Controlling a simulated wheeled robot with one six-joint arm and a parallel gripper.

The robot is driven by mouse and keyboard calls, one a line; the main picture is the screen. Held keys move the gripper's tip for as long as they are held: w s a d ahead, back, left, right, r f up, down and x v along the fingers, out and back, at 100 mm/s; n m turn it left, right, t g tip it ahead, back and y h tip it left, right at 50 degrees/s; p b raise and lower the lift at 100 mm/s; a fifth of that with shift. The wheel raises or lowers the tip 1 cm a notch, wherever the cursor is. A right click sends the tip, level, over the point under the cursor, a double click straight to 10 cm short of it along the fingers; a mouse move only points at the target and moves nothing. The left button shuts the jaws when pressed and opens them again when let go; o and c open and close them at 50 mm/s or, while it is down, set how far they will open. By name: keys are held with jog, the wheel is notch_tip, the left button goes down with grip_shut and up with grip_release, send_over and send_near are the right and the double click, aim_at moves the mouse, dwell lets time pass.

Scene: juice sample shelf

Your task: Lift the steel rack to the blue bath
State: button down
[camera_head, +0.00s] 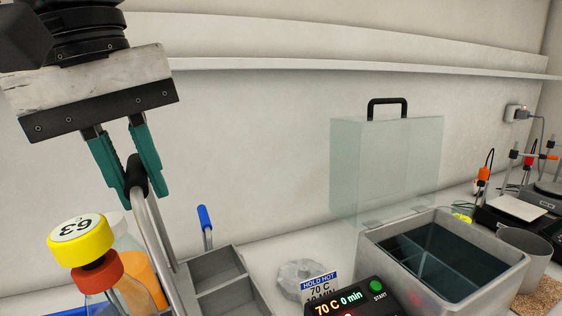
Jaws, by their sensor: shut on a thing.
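My gripper (138,185) is at the upper left, its green fingers shut on the black grip of the steel rack's handle. The steel rack (157,235) shows as a bent metal handle; its base is below the frame, so I cannot tell whether it is lifted. Bottles stand by the handle: one with a yellow cap (80,240) marked 63, one with a red cap (98,275), and an orange-filled one (140,270). A grey-walled bath (450,290) with dark blue-green liquid is at the right. Its clear lid (385,165) stands open behind it.
A control box (350,300) reads 70 C, 0 min, beside a HOLD HOT sign (320,285). A grey divided tray (215,268) and a blue-handled tool (205,220) are between rack and bath. A metal beaker (530,250) stands right. A wall shelf (350,65) runs behind.

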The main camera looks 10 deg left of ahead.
jog(key=s+a, duration=0.5)
jog(key=a, duration=0.2)
jog(key=shift+s+a, duration=0.15)
jog(key=shift+a, duration=0.2)
dwell(0.4)
